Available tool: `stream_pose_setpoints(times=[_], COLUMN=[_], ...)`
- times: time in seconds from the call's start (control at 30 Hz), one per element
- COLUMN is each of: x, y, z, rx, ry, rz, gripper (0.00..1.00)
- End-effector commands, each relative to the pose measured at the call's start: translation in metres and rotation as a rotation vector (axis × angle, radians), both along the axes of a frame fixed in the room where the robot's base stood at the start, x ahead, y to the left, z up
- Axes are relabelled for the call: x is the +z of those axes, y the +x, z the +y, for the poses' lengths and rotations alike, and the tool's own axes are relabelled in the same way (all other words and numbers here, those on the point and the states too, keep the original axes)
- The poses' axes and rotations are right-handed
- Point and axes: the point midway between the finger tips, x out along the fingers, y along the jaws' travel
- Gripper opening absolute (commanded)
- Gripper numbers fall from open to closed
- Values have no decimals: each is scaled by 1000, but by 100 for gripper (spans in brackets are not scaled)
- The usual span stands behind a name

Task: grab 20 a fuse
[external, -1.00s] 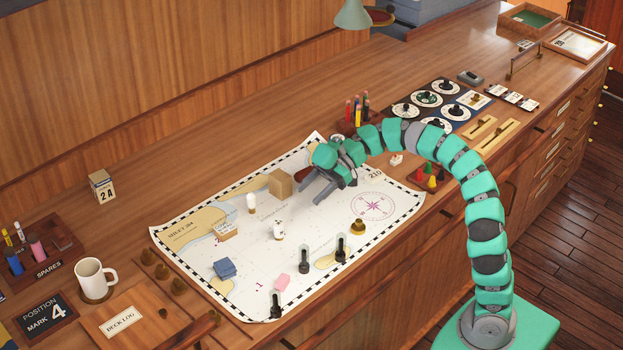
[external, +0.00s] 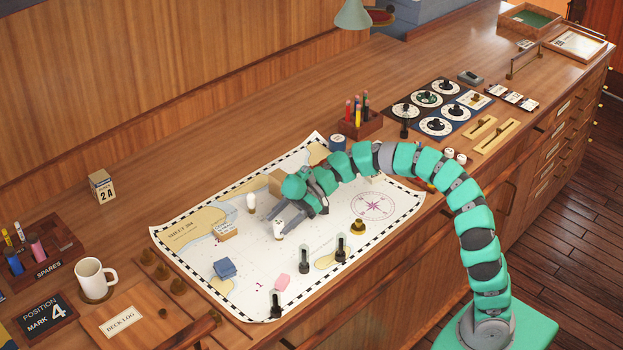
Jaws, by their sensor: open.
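A small white cylinder (external: 278,231) with dark marks stands on the chart and looks like a fuse; its label is too small to read. My gripper (external: 277,224) is open, with its grey fingers angled down and left, right by this cylinder. I cannot tell whether they touch it or sit on either side of it. A white bulb-shaped piece (external: 251,203) stands a little behind and left. The SPARES rack (external: 52,247) at far left holds a blue and a pink cylinder.
Near the gripper on the chart (external: 205,262) are a cardboard box (external: 275,180), partly hidden, a small labelled box (external: 224,231), a blue cloth (external: 225,268), a pink eraser (external: 282,281), dark clear-topped pieces (external: 304,260) and a brass piece (external: 358,227). A mug (external: 91,278) stands left.

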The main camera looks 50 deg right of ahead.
Motion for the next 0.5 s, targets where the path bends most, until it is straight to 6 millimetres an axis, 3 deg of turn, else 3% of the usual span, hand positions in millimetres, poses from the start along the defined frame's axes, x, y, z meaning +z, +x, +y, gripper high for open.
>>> stream_pose_setpoints(times=[0.13,0.37,0.5], x=[-6,-6,-6], y=[1,2,2], z=[15,15,15], rx=[1,-1,-2], ry=[0,1,1], rz=[-1,0,-1], gripper=[55,52,13])
